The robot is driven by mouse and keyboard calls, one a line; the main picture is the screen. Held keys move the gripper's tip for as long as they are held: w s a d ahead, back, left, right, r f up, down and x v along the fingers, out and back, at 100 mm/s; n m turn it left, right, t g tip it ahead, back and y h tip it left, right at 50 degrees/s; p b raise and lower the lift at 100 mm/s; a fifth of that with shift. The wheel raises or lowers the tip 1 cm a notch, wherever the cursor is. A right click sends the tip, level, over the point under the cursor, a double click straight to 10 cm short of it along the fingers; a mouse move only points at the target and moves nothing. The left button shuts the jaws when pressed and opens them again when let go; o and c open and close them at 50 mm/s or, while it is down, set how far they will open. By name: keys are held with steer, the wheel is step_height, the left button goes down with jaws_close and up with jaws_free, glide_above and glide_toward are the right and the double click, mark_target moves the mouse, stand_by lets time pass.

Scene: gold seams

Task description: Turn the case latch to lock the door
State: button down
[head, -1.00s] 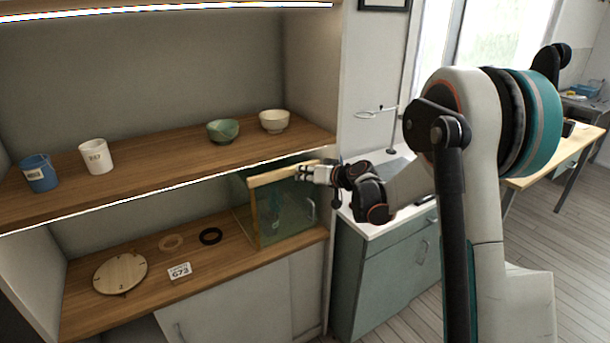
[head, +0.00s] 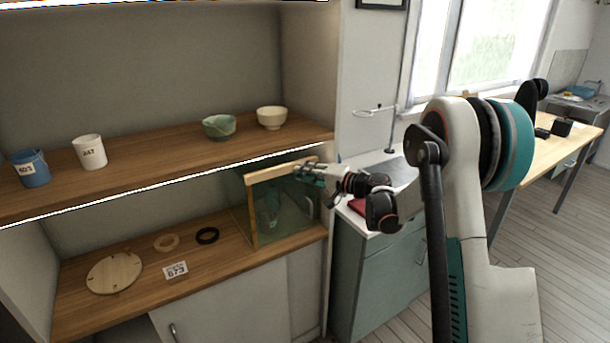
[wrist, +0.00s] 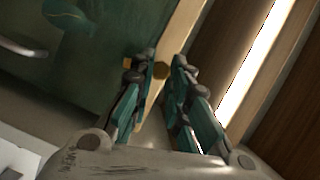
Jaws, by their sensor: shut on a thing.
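A glass case with a wooden frame (head: 254,220) stands at the right end of the lower shelf, its door side facing out. My gripper (head: 308,171) is at the top right of the case, by the wooden top rail (head: 272,172). A greenish form inside the case shows dimly through the glass.
A wooden disc (head: 114,272), two rings and a numbered card (head: 175,270) lie on the lower shelf. A counter is at right.

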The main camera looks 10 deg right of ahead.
steer(key=shift+f+m+t+y+b, duration=0.15)
steer(key=shift+m+t+y+b, duration=0.25)
steer(key=shift+m, duration=0.8)
steer(key=shift+d+m, duration=0.1)
steer(key=shift+m, duration=0.2)
steer(key=c, duration=1.5)
jaws_free()
steer(key=shift+w, duration=0.1)
steer(key=v, duration=1.2)
steer(key=shift+f, duration=0.1)
